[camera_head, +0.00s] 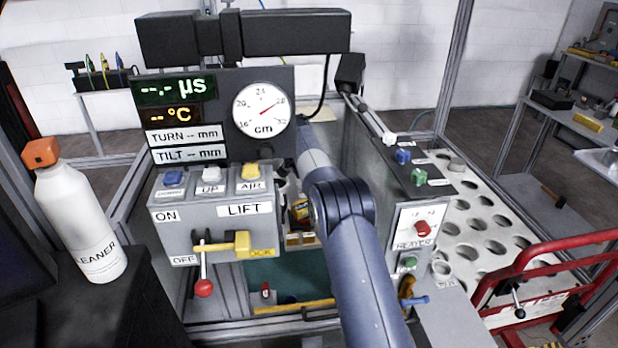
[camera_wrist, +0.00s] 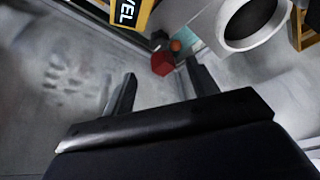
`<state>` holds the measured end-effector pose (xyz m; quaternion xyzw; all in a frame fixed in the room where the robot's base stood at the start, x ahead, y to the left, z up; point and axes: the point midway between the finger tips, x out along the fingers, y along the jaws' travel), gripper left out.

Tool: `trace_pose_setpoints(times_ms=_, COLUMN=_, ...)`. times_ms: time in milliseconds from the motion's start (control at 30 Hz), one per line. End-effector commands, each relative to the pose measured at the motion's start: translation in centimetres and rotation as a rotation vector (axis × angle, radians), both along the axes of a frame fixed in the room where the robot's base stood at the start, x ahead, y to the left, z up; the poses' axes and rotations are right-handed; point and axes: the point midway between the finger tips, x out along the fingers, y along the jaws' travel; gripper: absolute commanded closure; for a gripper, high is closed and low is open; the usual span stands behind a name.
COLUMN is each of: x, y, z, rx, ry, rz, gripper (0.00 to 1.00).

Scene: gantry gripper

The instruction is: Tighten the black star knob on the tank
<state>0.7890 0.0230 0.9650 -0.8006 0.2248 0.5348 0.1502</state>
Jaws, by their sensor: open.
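I cannot make out the black star knob for certain in either view. A small dark part (camera_wrist: 159,38) shows beyond my fingertips in the wrist view, beside a red block-like piece (camera_wrist: 163,64), but its shape is too blurred to tell. My gripper (camera_wrist: 161,74) is open, its two black fingers apart with nothing between them. The red piece lies beyond the gap, apparently not touched. In the head view my arm reaches forward behind the lift control box, and my gripper is hidden. A teal surface (camera_head: 292,277) lies low behind that box; I cannot tell if it is the tank.
The LIFT control box (camera_head: 215,222) with a red-knobbed lever (camera_head: 204,287) stands left of my arm. A heater panel (camera_head: 420,226) stands to its right. A cleaner bottle (camera_head: 80,215) is at far left. In the wrist view, a yellow label (camera_wrist: 130,10) and white ring (camera_wrist: 250,20) are near.

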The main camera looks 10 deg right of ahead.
Motion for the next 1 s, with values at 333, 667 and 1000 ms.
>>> trace_pose_setpoints(times_ms=333, x=-0.2, y=-0.8, z=0.3, rx=0.004, ry=0.01, rz=0.153, gripper=0.44)
trace_pose_setpoints(times_ms=667, x=-0.4, y=-1.8, z=0.0, rx=0.001, ry=0.0, rz=0.392, gripper=0.44)
trace_pose_setpoints(times_ms=1000, x=1.2, y=-2.1, z=-4.1, rx=0.001, ry=0.003, rz=0.395, gripper=0.44)
